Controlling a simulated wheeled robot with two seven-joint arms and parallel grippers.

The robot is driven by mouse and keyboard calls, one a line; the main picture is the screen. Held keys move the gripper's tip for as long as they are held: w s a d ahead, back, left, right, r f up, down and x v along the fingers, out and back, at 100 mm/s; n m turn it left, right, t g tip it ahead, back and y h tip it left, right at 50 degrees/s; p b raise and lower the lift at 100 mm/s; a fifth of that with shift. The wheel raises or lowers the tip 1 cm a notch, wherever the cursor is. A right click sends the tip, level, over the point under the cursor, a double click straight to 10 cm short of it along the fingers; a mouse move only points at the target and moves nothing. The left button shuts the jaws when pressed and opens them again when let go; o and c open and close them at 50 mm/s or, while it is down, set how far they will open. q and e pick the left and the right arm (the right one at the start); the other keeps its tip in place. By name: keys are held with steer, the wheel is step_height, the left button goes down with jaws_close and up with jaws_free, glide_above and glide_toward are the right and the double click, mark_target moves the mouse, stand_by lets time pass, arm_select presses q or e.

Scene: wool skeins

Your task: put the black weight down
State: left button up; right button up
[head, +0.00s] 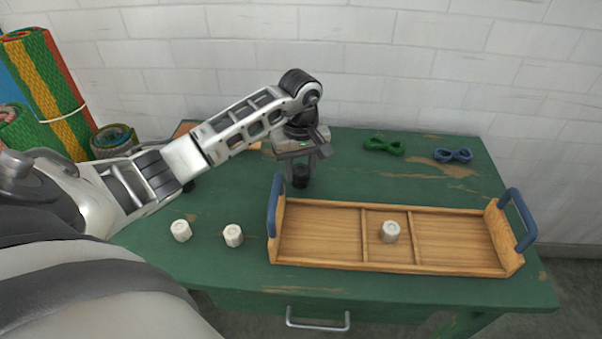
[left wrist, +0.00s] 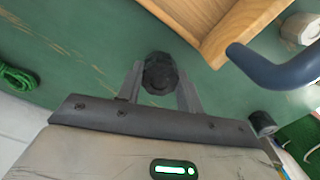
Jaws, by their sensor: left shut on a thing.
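My left gripper (head: 301,168) is shut on the black weight (head: 301,180), just behind the tray's left end. In the left wrist view the black weight (left wrist: 160,74) sits between the two fingers (left wrist: 160,85). It is low over the green table; I cannot tell whether its base touches the surface. The wooden tray (head: 390,268) has blue handles and three compartments. A white weight (head: 390,231) stands in its middle compartment; the left and right compartments look empty. My right gripper is not in view.
Two white weights (head: 181,230) (head: 233,235) stand left of the tray. Another black thing (head: 188,186) is partly hidden by my left arm. A green skein (head: 384,146) and a blue skein (head: 453,155) lie at the back right. Rolled rugs (head: 45,90) stand at the left.

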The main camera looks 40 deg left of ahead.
arm_select(q)
steer(key=shift+f, duration=0.8)
steer(key=shift+f, duration=0.1)
steer(key=o, duration=0.8)
steer(key=shift+f, duration=0.15)
steer(key=o, duration=0.5)
steer(key=shift+c, duration=0.2)
